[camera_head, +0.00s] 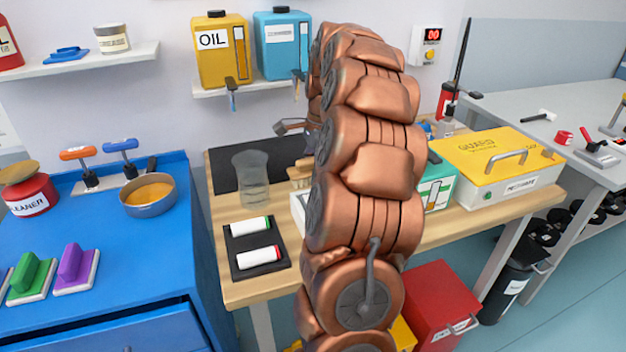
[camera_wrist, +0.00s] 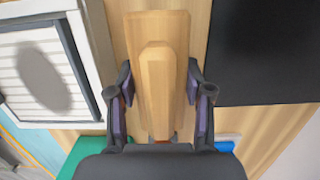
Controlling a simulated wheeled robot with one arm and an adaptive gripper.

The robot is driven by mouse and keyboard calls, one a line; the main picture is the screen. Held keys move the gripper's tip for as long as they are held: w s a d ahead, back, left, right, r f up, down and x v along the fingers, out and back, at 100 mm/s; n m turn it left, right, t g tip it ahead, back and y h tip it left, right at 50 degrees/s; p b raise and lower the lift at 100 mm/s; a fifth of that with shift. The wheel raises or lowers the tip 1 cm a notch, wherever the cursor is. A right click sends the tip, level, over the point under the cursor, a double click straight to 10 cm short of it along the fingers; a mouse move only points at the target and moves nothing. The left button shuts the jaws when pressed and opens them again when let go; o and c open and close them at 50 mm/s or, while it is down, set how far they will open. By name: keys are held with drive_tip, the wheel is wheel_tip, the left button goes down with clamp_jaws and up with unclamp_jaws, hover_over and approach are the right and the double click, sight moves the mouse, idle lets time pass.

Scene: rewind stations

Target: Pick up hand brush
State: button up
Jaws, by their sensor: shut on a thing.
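The hand brush (camera_wrist: 157,75) has a pale wooden body with a raised wooden grip. In the wrist view it lies lengthwise between the two dark fingers of my gripper (camera_wrist: 160,98), which are shut on its sides. Its bristles are hidden beneath it in this view. In the head view a small wooden part of the brush (camera_head: 299,172) shows just left of my arm, over the wooden bench (camera_head: 228,296). My arm hides most of the gripper there. I cannot tell whether the brush touches the bench.
A white-framed box (camera_wrist: 85,62) is close left of the brush, and a black panel (camera_wrist: 268,55) is to its right. In the head view, a clear beaker (camera_head: 251,178) and a black tray (camera_head: 235,255) with two white markers stand left. A yellow guard case (camera_head: 493,165) stands right.

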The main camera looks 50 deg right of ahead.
sight(312, 158)
wheel_tip(312, 158, up, 12)
drive_tip(key=shift+p, duration=0.3)
drive_tip(key=shift+r+p, duration=1.3)
drive_tip(key=shift+p, duration=0.1)
drive_tip(key=o, duration=0.7)
drive_tip(key=shift+c, duration=0.2)
drive_tip(key=c, duration=0.5)
drive_tip(key=shift+o, duration=0.2)
drive_tip(key=shift+f, duration=0.1)
